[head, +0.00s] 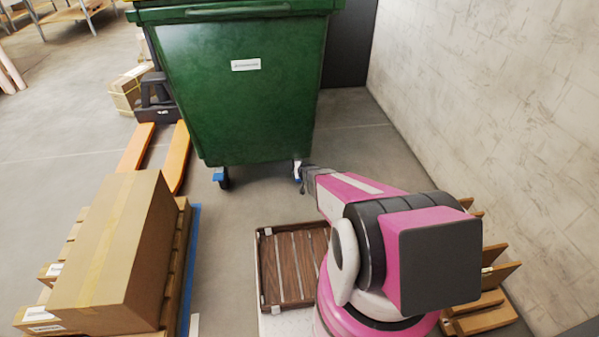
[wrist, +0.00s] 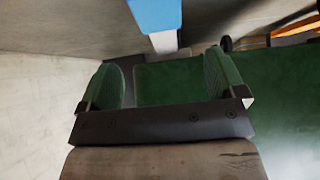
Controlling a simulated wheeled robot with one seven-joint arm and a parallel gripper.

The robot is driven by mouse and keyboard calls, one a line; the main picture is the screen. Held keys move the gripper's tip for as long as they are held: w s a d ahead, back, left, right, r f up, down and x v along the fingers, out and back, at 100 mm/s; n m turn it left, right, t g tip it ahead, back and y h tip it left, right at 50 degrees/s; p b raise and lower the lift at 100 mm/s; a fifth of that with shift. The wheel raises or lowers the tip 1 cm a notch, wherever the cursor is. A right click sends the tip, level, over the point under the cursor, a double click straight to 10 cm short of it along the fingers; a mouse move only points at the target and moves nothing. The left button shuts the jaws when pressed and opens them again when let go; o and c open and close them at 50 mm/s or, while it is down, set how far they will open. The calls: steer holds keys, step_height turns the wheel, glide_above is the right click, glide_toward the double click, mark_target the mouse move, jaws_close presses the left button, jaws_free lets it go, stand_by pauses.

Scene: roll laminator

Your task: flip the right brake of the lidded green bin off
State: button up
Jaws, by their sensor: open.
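The lidded green bin (head: 240,90) stands ahead of me, with a white label on its front. Its right caster brake (head: 297,168) is a small blue and white part below the bin's front right corner. The brake's blue pedal (wrist: 155,14) shows large at the top of the wrist view, with a pale stem below it. My gripper (head: 304,178) is beside this brake and partly hides the caster. In the wrist view my gripper (wrist: 161,80) is open, with nothing between its fingers. The pedal appears just beyond the fingertips; I cannot tell if they touch.
The bin's left caster (head: 223,182) also has a blue brake. A cardboard box (head: 115,250) on a pallet stands at left, near an orange-forked pallet jack (head: 176,158). A brown slatted tray (head: 291,267) lies before me. A concrete wall (head: 490,90) bounds the right.

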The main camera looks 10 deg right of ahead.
steer(key=x, duration=1)
steer(key=shift+c, duration=0.3)
steer(key=c, duration=1.2)
steer(key=shift+s+r+g, duration=0.2)
steer(key=shift+r+g, duration=1.7)
steer(key=shift+g, duration=0.1)
steer(key=shift+w+r, duration=0.25)
steer(key=shift+r, duration=0.85)
